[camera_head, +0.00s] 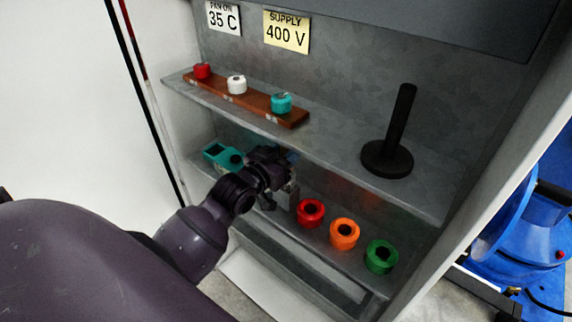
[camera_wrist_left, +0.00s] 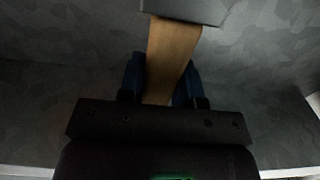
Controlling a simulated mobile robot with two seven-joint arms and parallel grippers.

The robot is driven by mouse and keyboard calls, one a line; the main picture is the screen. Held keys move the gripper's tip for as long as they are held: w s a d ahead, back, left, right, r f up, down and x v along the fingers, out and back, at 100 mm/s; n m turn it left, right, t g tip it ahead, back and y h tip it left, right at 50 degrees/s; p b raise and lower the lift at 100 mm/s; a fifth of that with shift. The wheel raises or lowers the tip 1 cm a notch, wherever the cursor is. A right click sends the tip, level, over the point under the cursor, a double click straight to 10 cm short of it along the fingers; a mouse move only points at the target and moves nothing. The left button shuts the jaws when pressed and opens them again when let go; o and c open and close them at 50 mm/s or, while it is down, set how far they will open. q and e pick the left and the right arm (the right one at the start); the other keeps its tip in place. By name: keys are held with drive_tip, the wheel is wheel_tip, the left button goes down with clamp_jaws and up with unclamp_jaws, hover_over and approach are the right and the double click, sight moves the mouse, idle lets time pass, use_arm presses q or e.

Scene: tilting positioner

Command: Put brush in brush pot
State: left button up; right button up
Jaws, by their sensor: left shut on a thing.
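My left gripper (camera_head: 286,176) is at the lower shelf, between the teal device and the red ring. In the left wrist view its blue fingers (camera_wrist_left: 161,85) are shut on a flat tan wooden handle, which I take to be the brush (camera_wrist_left: 168,55). The handle's far end meets a grey block (camera_wrist_left: 187,9) at the top of that view. I cannot tell whether this block is the brush's head or the pot. In the head view a small grey upright piece (camera_head: 294,198) shows by the fingers. The brush is mostly hidden there by the gripper. My right gripper is out of view.
The lower shelf holds a teal device (camera_head: 221,156) and red (camera_head: 310,212), orange (camera_head: 344,234) and green (camera_head: 381,257) rings. The upper shelf above my gripper holds a wooden rack (camera_head: 245,98) with three knobs and a black post on a round base (camera_head: 388,158).

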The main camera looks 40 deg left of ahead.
use_arm(q)
drive_tip(key=shift+f, duration=1.85)
drive_tip(key=o, duration=0.9)
drive_tip(key=s, duration=1.2)
drive_tip(key=s+d+f+g, duration=0.1)
drive_tip(key=s+f+g, duration=0.1)
drive_tip(key=f, duration=0.4)
drive_tip(key=s+d+f+g+y, duration=0.1)
drive_tip(key=s+d+f+g, duration=0.1)
drive_tip(key=f, duration=0.5)
drive_tip(key=s+d+f+g, duration=0.1)
drive_tip(key=s+f+g, duration=0.1)
drive_tip(key=s+f, duration=0.2)
drive_tip(key=shift+s+d+f+g+b, duration=0.1)
drive_tip(key=shift+d+f+g+b, duration=0.1)
drive_tip(key=shift+f, duration=0.65)
drive_tip(key=shift+d+f+g+b, duration=0.1)
drive_tip(key=shift+f+b, duration=0.05)
drive_tip(key=shift+f, duration=0.65)
